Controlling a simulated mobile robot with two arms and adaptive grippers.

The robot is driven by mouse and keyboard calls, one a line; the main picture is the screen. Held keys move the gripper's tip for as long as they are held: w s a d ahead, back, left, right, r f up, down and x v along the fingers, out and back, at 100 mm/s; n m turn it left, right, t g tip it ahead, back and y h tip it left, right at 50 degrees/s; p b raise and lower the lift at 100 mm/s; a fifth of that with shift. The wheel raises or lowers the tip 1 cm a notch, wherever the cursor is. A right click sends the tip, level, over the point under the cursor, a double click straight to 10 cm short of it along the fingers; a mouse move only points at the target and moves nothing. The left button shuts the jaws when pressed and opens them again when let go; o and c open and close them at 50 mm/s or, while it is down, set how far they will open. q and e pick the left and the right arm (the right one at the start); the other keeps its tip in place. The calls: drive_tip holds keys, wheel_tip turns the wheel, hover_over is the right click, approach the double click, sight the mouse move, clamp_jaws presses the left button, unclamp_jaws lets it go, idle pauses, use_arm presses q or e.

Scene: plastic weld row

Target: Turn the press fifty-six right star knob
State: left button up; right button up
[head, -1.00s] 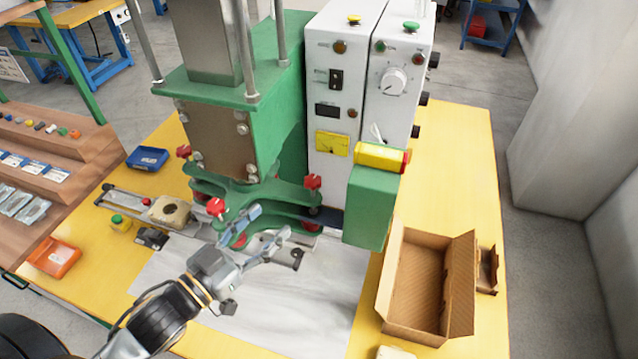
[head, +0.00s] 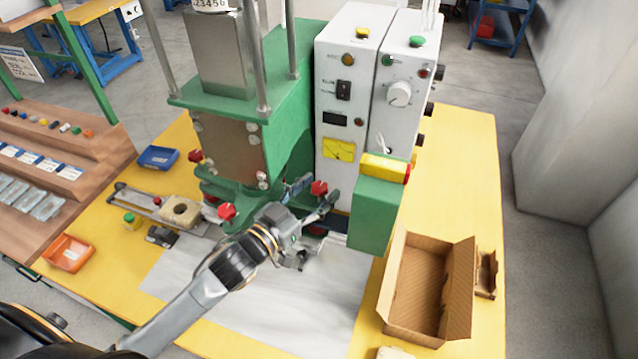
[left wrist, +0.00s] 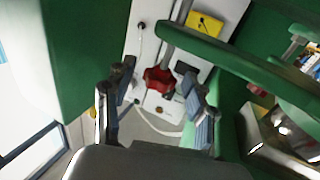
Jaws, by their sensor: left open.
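The press (head: 285,120) is green with grey columns. Its right star knob (head: 319,187) is red and sits at the right front of the press plate, beside the white control box. My left gripper (head: 316,192) is open, with one finger on either side of this knob in the head view. In the left wrist view the red star knob (left wrist: 159,80) shows between the two open fingers (left wrist: 156,72). I cannot tell whether the fingers touch it. My right gripper is not in view.
Other red star knobs (head: 227,211) sit on the press to the left. A green block (head: 376,215) with a yellow top stands just right of the gripper. An open cardboard box (head: 456,290) lies further right.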

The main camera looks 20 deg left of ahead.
use_arm(q)
drive_tip(key=shift+w+d, duration=0.2)
drive_tip(key=shift+w, duration=0.25)
drive_tip(key=c, duration=1.2)
drive_tip(key=shift+o, duration=0.2)
drive_tip(key=shift+n+y, duration=0.3)
drive_tip(key=shift+n+t+y, duration=0.4)
drive_tip(key=shift+n+y, duration=0.1)
drive_tip(key=shift+y, duration=0.2)
